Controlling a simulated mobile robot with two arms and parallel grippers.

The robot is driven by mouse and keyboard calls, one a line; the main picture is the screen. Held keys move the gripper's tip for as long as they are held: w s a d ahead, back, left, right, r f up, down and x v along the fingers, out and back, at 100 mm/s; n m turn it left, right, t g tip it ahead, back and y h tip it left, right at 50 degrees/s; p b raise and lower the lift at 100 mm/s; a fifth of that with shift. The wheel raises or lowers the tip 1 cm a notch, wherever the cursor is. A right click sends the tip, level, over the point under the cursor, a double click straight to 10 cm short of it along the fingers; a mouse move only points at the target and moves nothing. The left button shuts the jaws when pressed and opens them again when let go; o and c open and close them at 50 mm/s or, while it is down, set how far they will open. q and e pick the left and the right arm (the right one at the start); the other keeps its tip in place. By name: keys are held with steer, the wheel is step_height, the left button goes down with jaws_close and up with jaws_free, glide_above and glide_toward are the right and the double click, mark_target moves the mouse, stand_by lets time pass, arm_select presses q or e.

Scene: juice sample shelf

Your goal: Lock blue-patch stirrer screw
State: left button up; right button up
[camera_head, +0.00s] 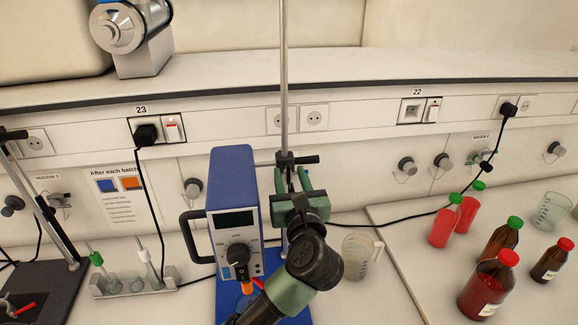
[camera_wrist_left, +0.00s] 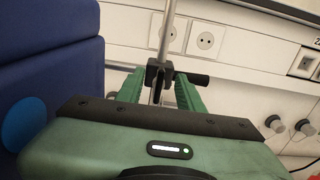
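The blue stirrer (camera_head: 232,180) stands with its dial and display facing me. A lighter round blue patch (camera_wrist_left: 22,122) shows on its side in the left wrist view. Behind it, a black clamp (camera_wrist_left: 157,76) sits on the upright metal rod (camera_head: 284,80). The clamp's black screw handle (camera_head: 306,160) points right; it also shows in the left wrist view (camera_wrist_left: 194,78). My left gripper (camera_head: 293,180) is right of the stirrer, just in front of the clamp. Its green fingers are apart, with the clamp beyond and between their tips; contact cannot be told. My right gripper is not in view.
A clear beaker (camera_head: 358,258) stands right of my left arm. Red-filled tubes and brown bottles (camera_head: 487,290) stand on the right bench. A second stand (camera_head: 45,215) and a small rack (camera_head: 130,285) are at left. A black cable runs behind the beaker.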

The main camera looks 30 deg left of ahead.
arm_select(q)
steer(key=shift+w+a, duration=0.3)
steer(key=shift+w, duration=0.25)
steer(key=shift+c, duration=0.4)
jaws_close()
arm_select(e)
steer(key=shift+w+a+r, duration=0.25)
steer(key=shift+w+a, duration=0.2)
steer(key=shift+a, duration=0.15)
